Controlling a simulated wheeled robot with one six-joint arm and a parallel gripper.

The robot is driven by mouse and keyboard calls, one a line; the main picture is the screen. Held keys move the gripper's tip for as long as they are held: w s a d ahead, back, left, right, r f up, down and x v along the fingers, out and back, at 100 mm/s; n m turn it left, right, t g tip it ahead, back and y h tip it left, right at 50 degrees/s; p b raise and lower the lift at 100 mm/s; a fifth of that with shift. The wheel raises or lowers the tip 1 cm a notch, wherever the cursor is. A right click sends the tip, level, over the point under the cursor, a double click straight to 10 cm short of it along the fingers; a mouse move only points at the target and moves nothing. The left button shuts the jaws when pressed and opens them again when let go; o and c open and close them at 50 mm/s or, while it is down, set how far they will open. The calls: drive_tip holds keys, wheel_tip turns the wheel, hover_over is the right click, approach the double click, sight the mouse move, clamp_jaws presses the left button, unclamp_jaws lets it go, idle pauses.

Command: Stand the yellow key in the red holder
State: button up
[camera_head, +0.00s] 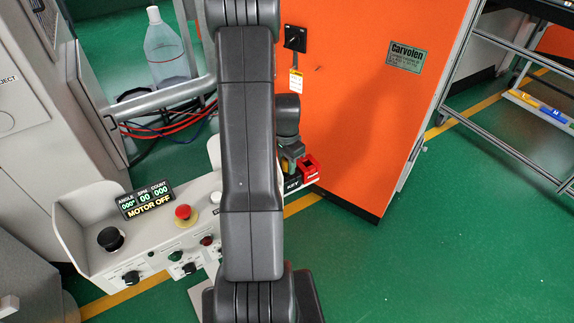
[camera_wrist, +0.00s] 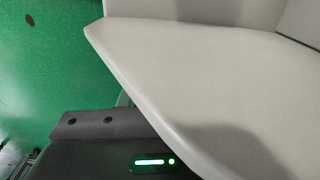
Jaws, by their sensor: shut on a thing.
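The red holder (camera_head: 310,166) sits on the right end of the console, behind my arm in the head view. My gripper (camera_head: 289,163) points down just left of the holder, partly hidden by my arm. It is shut on the yellow key (camera_head: 284,168), of which only a small yellow patch shows by the jaws. I cannot tell whether the key touches the holder. The wrist view shows neither key, holder nor fingertips.
The pale console (camera_head: 158,245) carries a red button (camera_head: 183,212), a black knob (camera_head: 111,238) and a display (camera_head: 146,199). An orange cabinet (camera_head: 365,100) stands close behind the holder. A pale panel (camera_wrist: 220,75) fills much of the wrist view.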

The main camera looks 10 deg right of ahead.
wheel_tip(320, 180, up, 10)
drive_tip(key=shift+f+b, duration=0.1)
drive_tip(key=shift+b, duration=0.4)
wheel_tip(320, 180, up, 6)
drive_tip(key=p, duration=0.3)
drive_tip(key=shift+f+p, duration=0.2)
drive_tip(key=shift+p, duration=0.2)
drive_tip(key=shift+f, duration=0.1)
